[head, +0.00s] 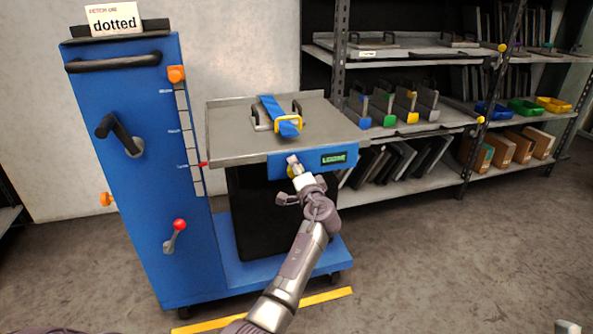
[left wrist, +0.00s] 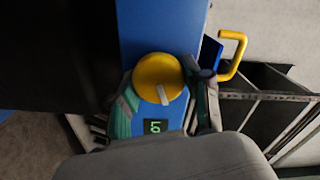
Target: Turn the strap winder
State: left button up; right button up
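The strap winder is a round yellow knob with a pale pointer (left wrist: 158,78) on the blue front panel (head: 313,162) of the lift table. In the head view only a little of the knob (head: 291,171) shows beside my gripper. My left gripper (head: 300,180) is at the panel. In the left wrist view its two fingers (left wrist: 168,102) stand apart on either side of the knob, with a gap at the right finger. Contact at the left finger is unclear.
A small dark display (head: 334,159) with green letters sits right of the knob. The blue cart column (head: 140,200) with levers stands at left. Shelves (head: 425,130) with dies and bins stand behind at right. The floor at right is clear.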

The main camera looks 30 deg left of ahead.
pick_arm(q)
jog(key=o, duration=0.4)
jog(key=v, duration=1.2)
jog(key=shift+o, duration=0.2)
